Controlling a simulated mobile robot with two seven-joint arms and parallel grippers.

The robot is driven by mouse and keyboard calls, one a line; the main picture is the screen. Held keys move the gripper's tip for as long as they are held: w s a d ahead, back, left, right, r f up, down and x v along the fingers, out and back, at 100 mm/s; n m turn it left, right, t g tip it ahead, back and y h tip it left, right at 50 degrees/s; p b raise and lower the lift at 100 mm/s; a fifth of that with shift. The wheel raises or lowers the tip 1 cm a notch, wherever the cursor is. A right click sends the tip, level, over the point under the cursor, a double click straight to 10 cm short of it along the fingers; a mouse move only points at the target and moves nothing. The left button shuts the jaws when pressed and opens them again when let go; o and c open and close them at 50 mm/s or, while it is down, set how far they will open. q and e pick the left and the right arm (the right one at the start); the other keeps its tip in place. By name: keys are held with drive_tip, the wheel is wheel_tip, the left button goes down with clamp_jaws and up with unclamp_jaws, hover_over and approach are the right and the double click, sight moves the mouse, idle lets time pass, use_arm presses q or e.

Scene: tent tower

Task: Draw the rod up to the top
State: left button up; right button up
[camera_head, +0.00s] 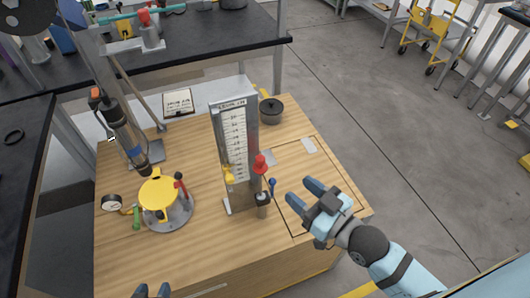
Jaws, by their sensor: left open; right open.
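An upright metal stand (218,135) with a white marked scale plate (235,140) stands on the wooden table. A yellow piece (229,174) sits low on the scale, and a red knob (260,162) is at its right side. A small dark-topped cylinder (262,203) stands by the stand's foot. I cannot tell for sure which part is the rod. My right gripper (303,192) is open and empty, right of the stand and apart from it. My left gripper (152,292) shows only its fingertips at the bottom edge; they are apart with nothing visible between them.
A yellow-topped round device (160,196) with red and green handles stands left on the wooden table (205,250). A dark cylindrical tool (125,135) leans behind it. A dark pot (271,110) is behind the stand. A black bench (200,50) stands beyond.

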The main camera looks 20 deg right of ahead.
sight(263, 161)
drive_tip(key=x, duration=1.3)
drive_tip(key=shift+a, duration=0.2)
clamp_jaws()
